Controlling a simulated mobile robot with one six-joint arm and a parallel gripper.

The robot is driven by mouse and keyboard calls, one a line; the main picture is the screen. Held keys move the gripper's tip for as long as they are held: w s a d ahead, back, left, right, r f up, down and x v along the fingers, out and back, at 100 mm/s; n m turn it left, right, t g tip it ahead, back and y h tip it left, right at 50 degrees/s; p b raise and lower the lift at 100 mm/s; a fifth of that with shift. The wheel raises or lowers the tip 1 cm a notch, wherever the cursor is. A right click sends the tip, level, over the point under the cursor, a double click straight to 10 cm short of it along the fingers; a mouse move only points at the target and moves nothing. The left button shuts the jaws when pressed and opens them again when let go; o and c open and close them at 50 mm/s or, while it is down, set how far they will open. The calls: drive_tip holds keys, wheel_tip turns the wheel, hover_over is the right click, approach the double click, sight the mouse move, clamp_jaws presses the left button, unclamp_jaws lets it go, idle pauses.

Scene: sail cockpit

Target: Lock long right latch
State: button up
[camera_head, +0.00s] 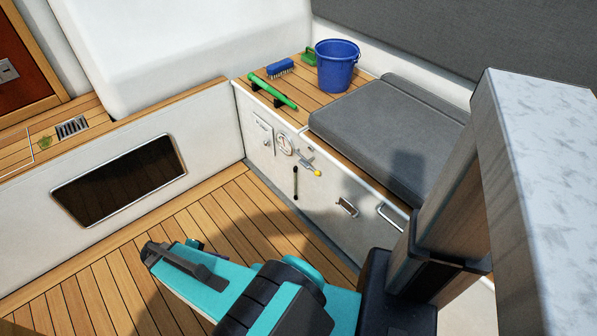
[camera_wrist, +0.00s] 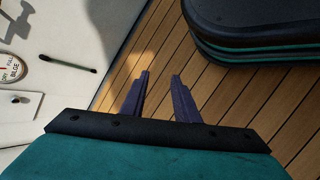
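A long, thin black latch (camera_head: 295,183) is on the white locker front in the head view. It stands roughly upright there. In the wrist view it is the slim dark bar (camera_wrist: 68,63) at the left, beside the round gauge. I cannot tell whether it is locked. My gripper (camera_wrist: 160,76) is over the wooden floor, apart from the latch and to its right in the wrist view. Its two dark fingers are spread with nothing between them. In the head view my teal arm reaches left in front of the locker, and the fingers are hard to make out.
A blue bucket (camera_head: 336,66), brush (camera_head: 280,67) and grey cushion (camera_head: 385,130) lie on top. Floor before the locker is clear.

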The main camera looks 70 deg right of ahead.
drive_tip(key=d+r+m+g+h+b, duration=0.3)
drive_tip(key=d+b, duration=0.4)
drive_tip(key=d, duration=1.2)
drive_tip(key=s+d+r+m+g+h+b, duration=0.1)
drive_tip(key=s+d+r+m+g+b, duration=0.1)
drive_tip(key=d, duration=0.6)
drive_tip(key=s+d+r+m+g+h+b, duration=0.1)
drive_tip(key=s+d+r+m+g+b, duration=0.2)
drive_tip(key=d+r, duration=0.4)
drive_tip(key=shift+s+d+r+m+b, duration=0.25)
drive_tip(key=shift+d+b, duration=0.3)
drive_tip(key=shift+b, duration=0.35)
drive_tip(key=shift+s+f, duration=0.1)
